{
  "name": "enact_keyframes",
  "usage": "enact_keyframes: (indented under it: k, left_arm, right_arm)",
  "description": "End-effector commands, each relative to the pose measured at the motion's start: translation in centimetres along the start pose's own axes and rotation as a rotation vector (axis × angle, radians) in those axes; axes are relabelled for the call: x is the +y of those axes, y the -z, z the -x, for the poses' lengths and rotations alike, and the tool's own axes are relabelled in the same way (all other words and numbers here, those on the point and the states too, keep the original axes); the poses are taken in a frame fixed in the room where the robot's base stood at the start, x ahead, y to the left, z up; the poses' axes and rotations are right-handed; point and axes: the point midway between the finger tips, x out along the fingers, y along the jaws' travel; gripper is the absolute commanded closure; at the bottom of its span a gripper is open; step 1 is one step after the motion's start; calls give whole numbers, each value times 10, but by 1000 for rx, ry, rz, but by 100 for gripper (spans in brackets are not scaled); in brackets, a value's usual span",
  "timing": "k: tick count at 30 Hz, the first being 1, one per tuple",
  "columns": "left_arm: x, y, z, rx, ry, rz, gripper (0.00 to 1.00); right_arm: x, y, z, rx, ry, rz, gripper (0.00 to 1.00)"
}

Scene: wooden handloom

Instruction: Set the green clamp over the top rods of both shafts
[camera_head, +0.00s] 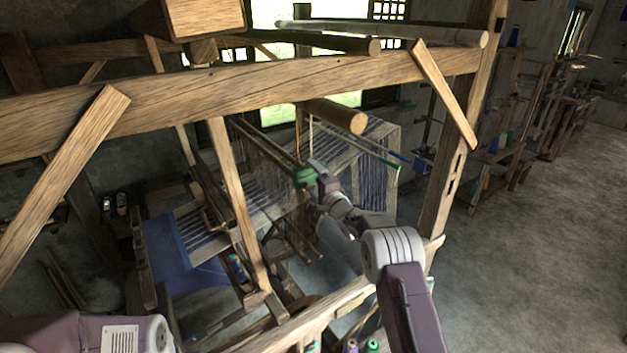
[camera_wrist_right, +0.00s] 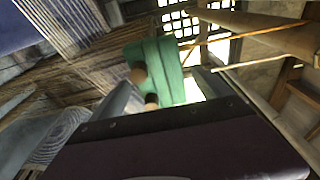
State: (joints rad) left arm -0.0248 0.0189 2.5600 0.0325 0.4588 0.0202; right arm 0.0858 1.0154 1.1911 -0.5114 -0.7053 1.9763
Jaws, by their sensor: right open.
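The green clamp (camera_head: 303,176) is at the near ends of the shafts' top rods (camera_head: 268,142), beside the hanging heddles. In the right wrist view the clamp (camera_wrist_right: 166,68) is a green block, and two round wooden rod ends (camera_wrist_right: 138,74) show against its lower left part. It appears to sit around both rods, but its far side is hidden. My right gripper (camera_head: 315,174) is right at the clamp. In the wrist view its grey fingers (camera_wrist_right: 162,98) stand apart on either side of the clamp. My left gripper is out of view; only part of that arm shows.
A thick loom beam (camera_head: 240,92) crosses above the gripper, with a round beam end (camera_head: 345,117) just over it. A loom post (camera_head: 455,170) stands to the right of my right arm. Warp threads (camera_head: 365,165) stretch behind the clamp. The floor (camera_head: 530,250) at right is clear.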

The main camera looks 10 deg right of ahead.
Motion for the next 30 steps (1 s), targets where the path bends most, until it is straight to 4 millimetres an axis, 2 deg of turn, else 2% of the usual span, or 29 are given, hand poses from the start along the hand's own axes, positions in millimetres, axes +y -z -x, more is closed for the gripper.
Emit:
enact_keyframes:
  k: [5,19,24,30]
  left_arm:
    - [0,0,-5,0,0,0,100]
    - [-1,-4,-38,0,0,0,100]
    - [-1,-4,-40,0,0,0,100]
    - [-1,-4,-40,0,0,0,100]
  right_arm:
    - [2,0,6,0,-1,0,12]
    - [2,0,80,1,1,1,12]
    - [1,0,90,1,0,1,12]
    - [0,0,91,0,0,0,12]
